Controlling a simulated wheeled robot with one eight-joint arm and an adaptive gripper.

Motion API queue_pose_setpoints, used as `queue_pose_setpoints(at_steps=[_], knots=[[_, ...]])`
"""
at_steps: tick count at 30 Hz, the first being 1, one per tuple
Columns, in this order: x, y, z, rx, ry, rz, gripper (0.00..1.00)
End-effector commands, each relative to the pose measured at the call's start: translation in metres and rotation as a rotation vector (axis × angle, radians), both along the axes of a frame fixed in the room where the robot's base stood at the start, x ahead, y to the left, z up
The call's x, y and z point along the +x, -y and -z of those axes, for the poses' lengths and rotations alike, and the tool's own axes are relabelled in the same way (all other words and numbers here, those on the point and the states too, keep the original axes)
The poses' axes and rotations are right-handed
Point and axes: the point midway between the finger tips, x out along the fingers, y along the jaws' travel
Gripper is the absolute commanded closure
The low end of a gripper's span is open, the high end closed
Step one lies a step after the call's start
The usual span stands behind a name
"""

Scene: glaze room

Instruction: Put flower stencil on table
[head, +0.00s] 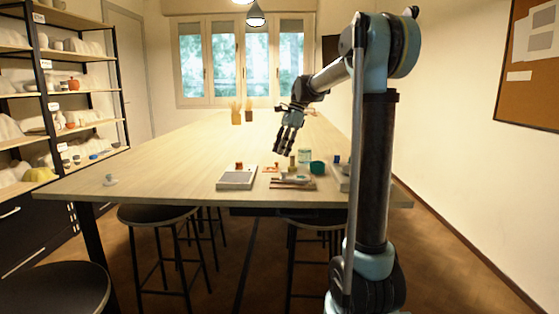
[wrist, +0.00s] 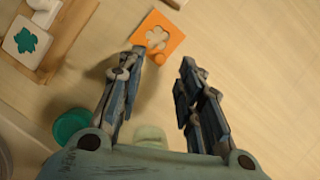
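The flower stencil is a flat orange square with a flower-shaped cutout and a small round knob. In the wrist view the flower stencil (wrist: 174,32) lies flat on the pale wooden table (wrist: 255,60), just beyond my fingertips. In the head view the flower stencil (head: 270,168) is a small orange patch on the table (head: 130,165). My gripper (wrist: 160,65) is open and empty, its fingers spread apart. In the head view my gripper (head: 281,151) points down above the table, close to the stencil and apart from it.
A wooden tray (wrist: 62,58) holding white tiles, one with a green leaf, lies left of the stencil. A teal round pot (wrist: 73,128) and a pale green object stand near my gripper. A grey-white tray (head: 237,184) sits at the table's front edge. The table's far part is mostly clear.

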Motion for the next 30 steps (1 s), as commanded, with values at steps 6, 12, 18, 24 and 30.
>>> queue_pose_setpoints(at_steps=[6,12,18,24,30], knots=[[0.008,0.015,-0.040,0.000,0.000,0.002,0.67],[0.013,0.024,-0.064,0.000,0.000,0.001,0.67],[0.014,0.027,-0.074,0.000,0.000,0.001,0.67],[0.015,0.028,-0.074,0.000,0.000,0.001,0.67],[0.014,0.028,-0.074,0.000,0.000,0.001,0.67]])
